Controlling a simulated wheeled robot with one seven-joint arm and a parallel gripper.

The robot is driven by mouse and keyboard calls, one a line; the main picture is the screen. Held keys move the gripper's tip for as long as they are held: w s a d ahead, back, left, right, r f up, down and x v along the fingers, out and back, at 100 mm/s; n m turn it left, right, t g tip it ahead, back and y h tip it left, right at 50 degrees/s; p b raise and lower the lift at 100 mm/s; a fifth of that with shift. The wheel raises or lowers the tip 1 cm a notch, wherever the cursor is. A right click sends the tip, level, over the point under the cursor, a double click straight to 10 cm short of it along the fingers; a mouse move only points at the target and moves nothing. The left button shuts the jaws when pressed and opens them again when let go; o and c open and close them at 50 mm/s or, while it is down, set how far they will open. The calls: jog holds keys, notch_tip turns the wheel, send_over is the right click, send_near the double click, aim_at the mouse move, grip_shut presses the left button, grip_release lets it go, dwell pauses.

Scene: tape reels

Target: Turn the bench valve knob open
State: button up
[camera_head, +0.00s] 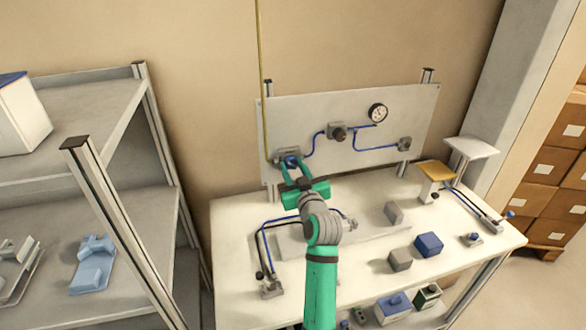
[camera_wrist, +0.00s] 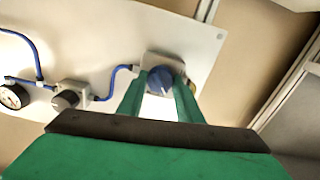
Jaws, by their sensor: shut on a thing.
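The blue valve knob (camera_wrist: 160,80) sits on a grey valve body (camera_wrist: 152,62) fixed to the white upright panel. In the head view the knob (camera_head: 291,161) is at the panel's lower left, partly hidden by my fingers. My gripper (camera_head: 289,165) is green and reaches up to the panel. In the wrist view my gripper (camera_wrist: 160,88) has one finger on each side of the knob and is shut on it. A white mark shows on the knob's face.
The panel (camera_head: 300,110) also carries a gauge (camera_head: 377,113), a dark knob (camera_head: 338,132) and blue tubing. The white bench (camera_head: 235,225) below holds blue and grey blocks (camera_head: 428,244). A grey shelf (camera_head: 75,130) stands at left; cartons (camera_head: 560,165) stand at right.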

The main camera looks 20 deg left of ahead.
jog(key=m, duration=0.4)
jog(key=shift+f+m, duration=0.15)
jog(key=shift+m, duration=1.75)
jog(key=shift+f+m, duration=0.1)
jog(key=shift+m, duration=0.2)
jog(key=o, duration=1)
jog(key=shift+o, duration=0.2)
